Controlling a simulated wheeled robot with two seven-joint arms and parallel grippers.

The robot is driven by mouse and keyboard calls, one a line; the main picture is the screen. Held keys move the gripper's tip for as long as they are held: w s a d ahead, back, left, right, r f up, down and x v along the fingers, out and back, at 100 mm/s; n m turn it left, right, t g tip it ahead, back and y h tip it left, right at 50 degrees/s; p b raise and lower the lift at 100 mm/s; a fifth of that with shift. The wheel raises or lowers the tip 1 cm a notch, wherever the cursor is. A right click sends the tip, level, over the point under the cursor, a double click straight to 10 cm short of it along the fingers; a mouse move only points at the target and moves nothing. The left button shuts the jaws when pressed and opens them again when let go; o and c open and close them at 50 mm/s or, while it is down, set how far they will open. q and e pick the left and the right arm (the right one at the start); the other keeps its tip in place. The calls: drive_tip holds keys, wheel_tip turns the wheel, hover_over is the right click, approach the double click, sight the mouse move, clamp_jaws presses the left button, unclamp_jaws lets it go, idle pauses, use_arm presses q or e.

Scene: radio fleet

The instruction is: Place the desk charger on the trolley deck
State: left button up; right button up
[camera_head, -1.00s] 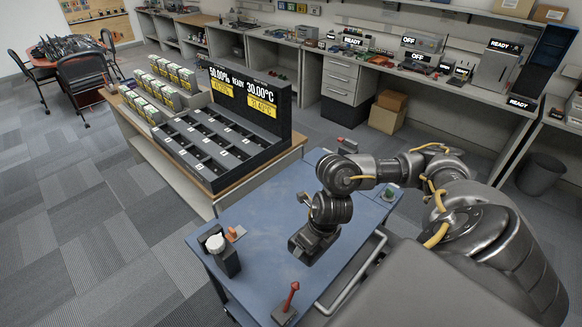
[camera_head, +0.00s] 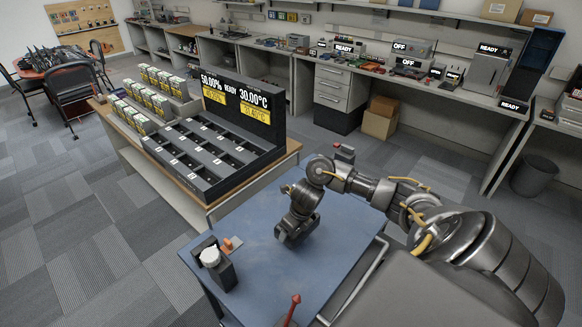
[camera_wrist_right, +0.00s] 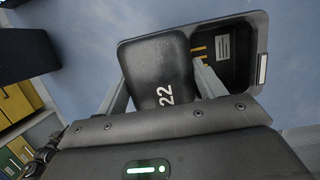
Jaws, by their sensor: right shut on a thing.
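The desk charger is a black unit (camera_wrist_right: 160,75) marked "22", with an open pocket on its right side in the right wrist view. My right gripper (camera_wrist_right: 162,82) is shut on the marked part, one finger on each side, the right finger reaching into the pocket. In the head view the gripper (camera_head: 292,238) and the dark charger are over the middle of the blue trolley deck (camera_head: 255,275). I cannot tell whether the charger touches the deck. My left gripper is not in view.
A black holder with a white top (camera_head: 212,260) and a small orange item (camera_head: 230,244) stand at the deck's left. A red lever (camera_head: 292,305) is at the near edge. A large black charging rack (camera_head: 215,150) stands beyond. The deck's right part looks clear.

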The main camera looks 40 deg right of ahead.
drive_tip(key=shift+w+d+f, duration=0.3)
drive_tip(key=shift+w+f, duration=0.3)
drive_tip(key=shift+f, duration=0.1)
drive_tip(key=shift+d+f+p, duration=0.1)
drive_tip(key=shift+f+p, duration=0.45)
drive_tip(key=shift+f, duration=1.05)
drive_tip(key=o, duration=1.2)
drive_tip(key=v, duration=1.1)
drive_tip(key=shift+s+r, duration=0.2)
drive_tip(key=shift+r, duration=0.3)
